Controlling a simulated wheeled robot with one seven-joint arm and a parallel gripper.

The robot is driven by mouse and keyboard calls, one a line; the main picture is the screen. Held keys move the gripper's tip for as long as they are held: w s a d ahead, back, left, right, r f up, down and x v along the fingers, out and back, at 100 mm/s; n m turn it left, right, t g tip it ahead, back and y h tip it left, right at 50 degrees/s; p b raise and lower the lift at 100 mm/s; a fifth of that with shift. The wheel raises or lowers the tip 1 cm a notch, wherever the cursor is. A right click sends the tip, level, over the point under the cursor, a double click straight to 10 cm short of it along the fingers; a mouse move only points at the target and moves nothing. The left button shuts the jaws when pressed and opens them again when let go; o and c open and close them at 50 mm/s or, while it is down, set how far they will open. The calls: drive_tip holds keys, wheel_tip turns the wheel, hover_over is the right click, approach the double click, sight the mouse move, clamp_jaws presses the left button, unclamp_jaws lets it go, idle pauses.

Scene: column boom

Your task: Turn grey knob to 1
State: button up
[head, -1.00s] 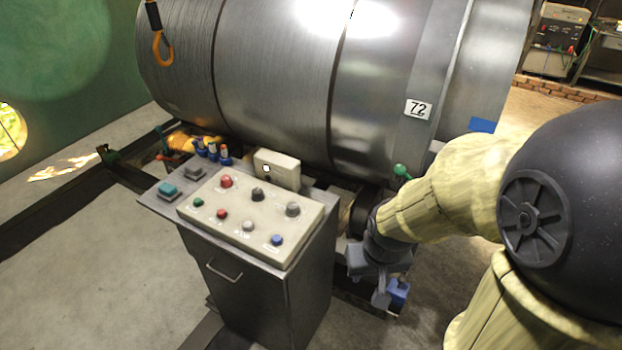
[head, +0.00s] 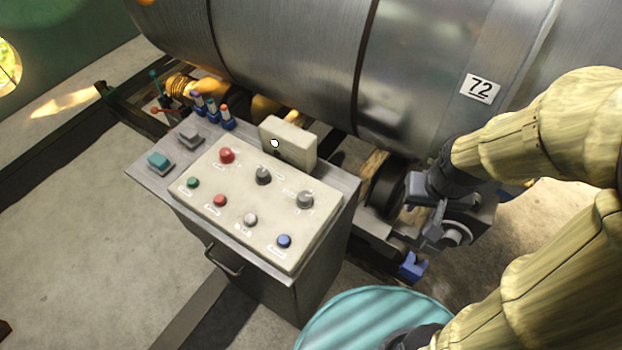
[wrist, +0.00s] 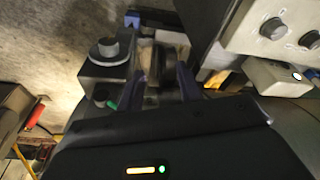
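The grey knob (head: 304,200) sits on the right part of the cream control panel (head: 233,212), its pointer too small to read. A darker knob (head: 263,176) is to its left. In the wrist view the grey knob (wrist: 272,28) shows at the upper right on the panel edge. My gripper (head: 430,226) hangs right of the panel, apart from the knob, beside the machine's base. In the wrist view my gripper (wrist: 158,75) has its two bluish fingers apart with nothing clearly held between them.
A cream box (head: 288,142) stands behind the panel. Red, green, white and blue buttons share the panel. A large metal drum (head: 290,60) fills the back. A grey round fitting (wrist: 108,48) and a blue block (head: 412,266) are near my gripper. Open floor lies left.

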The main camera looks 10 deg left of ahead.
drive_tip(key=o, duration=0.3)
drive_tip(key=shift+o, duration=0.5)
drive_tip(key=shift+a+r, duration=0.15)
drive_tip(key=shift+a, duration=0.05)
drive_tip(key=w+a+r+m+g+p, duration=0.1)
drive_tip(key=w+a+p, duration=0.1)
drive_tip(key=a, duration=0.6)
drive_tip(key=w+a+r+m+g+p, duration=0.1)
drive_tip(key=w+a+m+p, duration=0.1)
drive_tip(key=a+p, duration=0.3)
drive_tip(key=w+a+r+m+p, duration=0.1)
drive_tip(key=w+a+m+p, duration=0.1)
drive_tip(key=a, duration=1.1)
drive_tip(key=shift+w+r+g+p, duration=0.35)
drive_tip(key=shift+w+g+p, duration=0.05)
drive_tip(key=shift+w+p, duration=0.3)
